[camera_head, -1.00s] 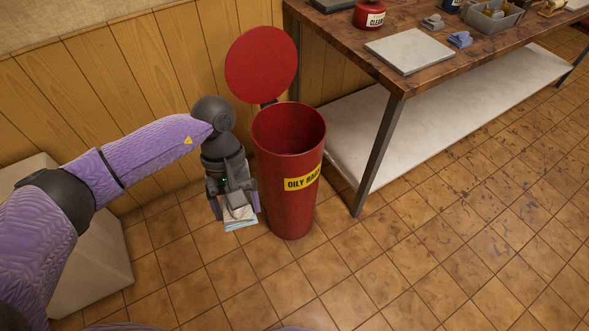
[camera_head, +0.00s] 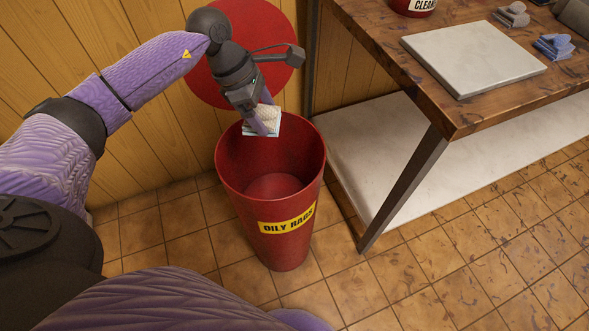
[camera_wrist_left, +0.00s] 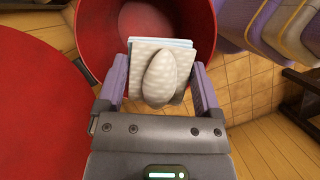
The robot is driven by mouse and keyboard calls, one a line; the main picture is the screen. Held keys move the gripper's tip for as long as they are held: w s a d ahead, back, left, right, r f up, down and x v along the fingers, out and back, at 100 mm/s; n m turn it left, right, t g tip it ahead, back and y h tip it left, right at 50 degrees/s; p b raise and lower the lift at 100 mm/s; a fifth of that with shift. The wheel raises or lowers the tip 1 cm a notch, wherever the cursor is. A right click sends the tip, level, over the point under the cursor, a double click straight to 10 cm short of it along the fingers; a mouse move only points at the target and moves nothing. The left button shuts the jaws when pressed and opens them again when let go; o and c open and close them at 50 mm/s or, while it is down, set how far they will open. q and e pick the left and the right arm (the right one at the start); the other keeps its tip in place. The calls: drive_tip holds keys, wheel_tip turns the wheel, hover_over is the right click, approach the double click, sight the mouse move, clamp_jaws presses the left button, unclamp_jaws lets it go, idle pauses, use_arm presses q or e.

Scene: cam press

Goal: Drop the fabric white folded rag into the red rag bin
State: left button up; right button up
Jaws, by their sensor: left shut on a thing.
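The white folded rag (camera_head: 268,122) hangs from my left gripper (camera_head: 263,118), over the back part of the open mouth of the red rag bin (camera_head: 290,236). In the left wrist view the rag (camera_wrist_left: 143,47) shows as a flat folded stack with a pale oval lump on top, between the two fingers of the gripper (camera_wrist_left: 160,82), which is shut on it. The bin's mouth (camera_wrist_left: 90,50) lies beyond the rag there. The bin stands upright, with a yellow "OILY RAGS" label and its round red lid (camera_head: 215,85) raised behind it. My right gripper is not in view.
A wooden workbench (camera_head: 470,105) with a lower shelf (camera_head: 345,150) stands close to the bin's right. On it are a pale slab (camera_head: 470,58), a blue folded cloth (camera_head: 553,46) and a red can (camera_head: 413,6). A wood-panelled wall (camera_head: 150,130) is behind the bin.

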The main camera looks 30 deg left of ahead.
use_arm(q)
drive_tip(key=shift+w+f, duration=0.2)
drive_tip(key=shift+w, duration=0.05)
drive_tip(key=f+b, duration=0.2)
drive_tip(key=f, duration=0.1)
drive_tip(key=f+b, duration=0.2)
drive_tip(key=shift+s+f, duration=0.25)
drive_tip(key=shift+s, duration=0.1)
drive_tip(key=o, duration=0.9)
drive_tip(key=shift+c, duration=0.2)
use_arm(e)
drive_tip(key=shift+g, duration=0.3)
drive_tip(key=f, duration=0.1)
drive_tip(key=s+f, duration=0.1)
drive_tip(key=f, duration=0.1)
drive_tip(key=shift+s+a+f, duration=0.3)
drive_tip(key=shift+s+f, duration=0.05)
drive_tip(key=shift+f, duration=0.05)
use_arm(q)
drive_tip(key=shift+r, duration=0.1)
